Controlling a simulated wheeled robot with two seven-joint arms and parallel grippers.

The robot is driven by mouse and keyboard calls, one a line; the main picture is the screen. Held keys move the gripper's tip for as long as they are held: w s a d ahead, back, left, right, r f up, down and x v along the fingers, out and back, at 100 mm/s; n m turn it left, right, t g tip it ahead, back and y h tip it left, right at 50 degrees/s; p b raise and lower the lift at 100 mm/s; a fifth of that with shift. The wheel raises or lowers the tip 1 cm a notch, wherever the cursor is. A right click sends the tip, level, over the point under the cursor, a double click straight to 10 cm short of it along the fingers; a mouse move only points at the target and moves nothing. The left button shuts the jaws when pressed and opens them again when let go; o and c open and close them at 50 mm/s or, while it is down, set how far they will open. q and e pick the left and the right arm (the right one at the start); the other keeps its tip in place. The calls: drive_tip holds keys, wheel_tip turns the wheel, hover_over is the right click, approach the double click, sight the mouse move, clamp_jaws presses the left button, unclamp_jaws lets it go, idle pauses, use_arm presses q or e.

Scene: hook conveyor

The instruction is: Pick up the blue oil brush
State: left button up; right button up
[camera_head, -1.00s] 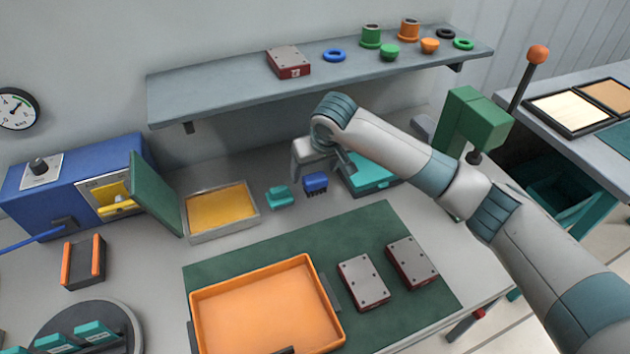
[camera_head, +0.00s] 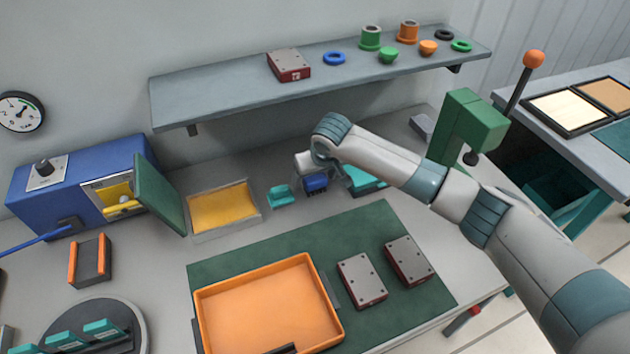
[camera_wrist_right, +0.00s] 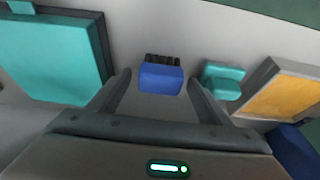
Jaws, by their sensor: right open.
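The blue oil brush (camera_head: 316,183) stands on the grey bench near the wall, below the shelf. In the right wrist view the blue brush (camera_wrist_right: 160,79) shows its dark bristles on the far side. My right gripper (camera_head: 314,172) is at the brush, partly hiding it. In the wrist view my right gripper (camera_wrist_right: 158,85) is open, with one finger on each side of the brush and a gap on both sides. My left gripper is not in view.
A teal block (camera_head: 281,196) lies just left of the brush, and a teal box (camera_head: 362,181) to its right. A yellow-lined tray (camera_head: 222,208) is further left. The grey shelf (camera_head: 230,93) hangs above. An orange tray (camera_head: 200,318) sits on the green mat.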

sight(315, 177)
idle(0.4)
drive_tip(key=c, duration=1.1)
drive_tip(key=shift+c, duration=0.2)
drive_tip(key=shift+r, duration=0.15)
drive_tip(key=shift+r+b, duration=0.45)
wheel_tip(315, 177, up, 2)
drive_tip(key=shift+w+r+b, duration=0.1)
drive_tip(key=shift+r+b, duration=0.1)
drive_tip(key=shift+b, duration=0.45)
drive_tip(key=s+d+r+b, duration=0.3)
drive_tip(key=d+r, duration=0.4)
drive_tip(key=d, duration=0.4)
drive_tip(key=shift+s+r, duration=0.25)
drive_tip(key=shift+s, duration=0.5)
drive_tip(key=shift+a, duration=0.1)
